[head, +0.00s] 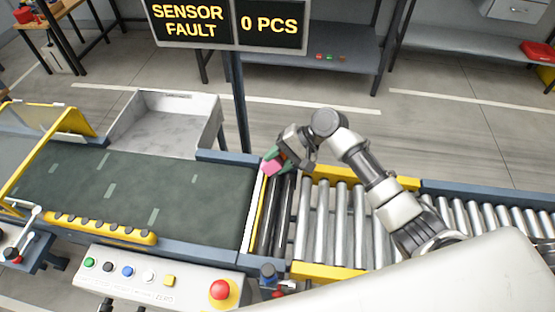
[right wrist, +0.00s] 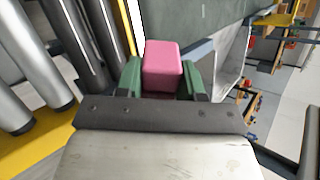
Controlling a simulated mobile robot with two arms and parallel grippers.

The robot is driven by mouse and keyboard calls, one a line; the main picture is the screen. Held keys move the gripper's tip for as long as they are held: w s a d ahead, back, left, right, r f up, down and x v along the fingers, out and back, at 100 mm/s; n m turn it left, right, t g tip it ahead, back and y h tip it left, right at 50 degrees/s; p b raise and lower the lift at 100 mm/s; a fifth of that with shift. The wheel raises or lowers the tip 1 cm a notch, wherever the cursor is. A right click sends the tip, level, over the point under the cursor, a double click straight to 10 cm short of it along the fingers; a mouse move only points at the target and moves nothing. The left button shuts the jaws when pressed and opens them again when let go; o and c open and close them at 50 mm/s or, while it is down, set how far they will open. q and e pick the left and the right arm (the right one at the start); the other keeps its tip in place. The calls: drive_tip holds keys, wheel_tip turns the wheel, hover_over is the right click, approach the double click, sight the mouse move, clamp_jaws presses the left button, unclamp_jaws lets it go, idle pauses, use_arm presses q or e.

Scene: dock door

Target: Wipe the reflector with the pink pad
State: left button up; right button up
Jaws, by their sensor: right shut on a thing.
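The pink pad (head: 272,168) is a small block at the far end of the gap between the dark belt and the rollers. My right gripper (head: 274,164) is shut on it, with a green fingertip on each side. In the right wrist view the pad (right wrist: 162,66) sits squarely between the green fingers (right wrist: 163,80) and sticks out beyond them. I cannot make out the reflector in either view; the gripper and pad may hide it. I cannot tell whether the pad touches anything in front of it. My left gripper is not in view.
The dark belt (head: 130,190) lies left of the gripper, the roller conveyor (head: 340,220) right. A post with a "SENSOR FAULT" sign (head: 188,22) stands just behind. A grey bin (head: 165,122) is behind the belt. A control panel with a red button (head: 220,290) is in front.

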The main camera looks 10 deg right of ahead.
drive_tip(key=shift+w+d+r, duration=0.2)
drive_tip(key=shift+d, duration=0.1)
